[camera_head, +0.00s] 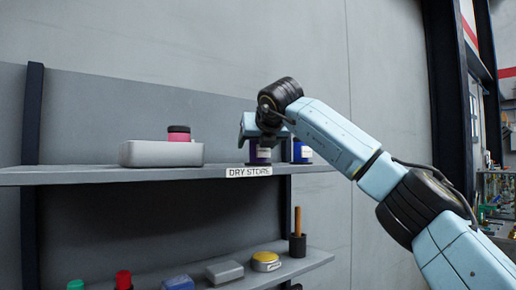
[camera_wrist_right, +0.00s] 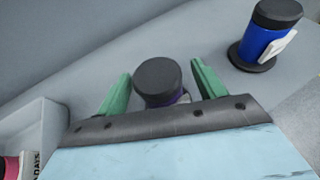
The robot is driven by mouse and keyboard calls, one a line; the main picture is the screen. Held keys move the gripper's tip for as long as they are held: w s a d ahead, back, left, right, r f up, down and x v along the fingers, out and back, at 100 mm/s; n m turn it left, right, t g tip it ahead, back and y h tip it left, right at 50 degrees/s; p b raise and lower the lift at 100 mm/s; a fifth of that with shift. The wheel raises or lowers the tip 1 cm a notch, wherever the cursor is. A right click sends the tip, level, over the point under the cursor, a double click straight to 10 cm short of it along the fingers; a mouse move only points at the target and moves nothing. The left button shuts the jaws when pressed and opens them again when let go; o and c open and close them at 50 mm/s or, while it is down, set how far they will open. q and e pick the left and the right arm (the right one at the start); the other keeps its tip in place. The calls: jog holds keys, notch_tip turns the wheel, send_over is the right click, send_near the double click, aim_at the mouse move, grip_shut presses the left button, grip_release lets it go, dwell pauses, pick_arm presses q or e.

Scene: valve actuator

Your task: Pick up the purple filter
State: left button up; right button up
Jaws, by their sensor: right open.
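The purple filter (camera_head: 260,155) stands upright on the upper shelf, behind the "DRY STORE" label. In the right wrist view the purple filter (camera_wrist_right: 160,82) shows its dark round cap, with a bit of purple below it. My right gripper (camera_head: 258,135) is over the filter and hides part of it in the head view. In the right wrist view the green fingers of my right gripper (camera_wrist_right: 163,88) are open, one on each side of the filter, with gaps between. My left gripper is in neither view.
A blue filter (camera_head: 301,152) stands just right of the purple one; it also shows in the wrist view (camera_wrist_right: 264,38). A grey tray (camera_head: 150,154) with a pink dark-capped item (camera_head: 179,133) is to the left. The lower shelf (camera_head: 312,258) holds several small items.

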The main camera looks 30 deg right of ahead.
jog(key=c, duration=1)
jog(key=shift+c, duration=0.6)
jog(key=shift+r, duration=0.15)
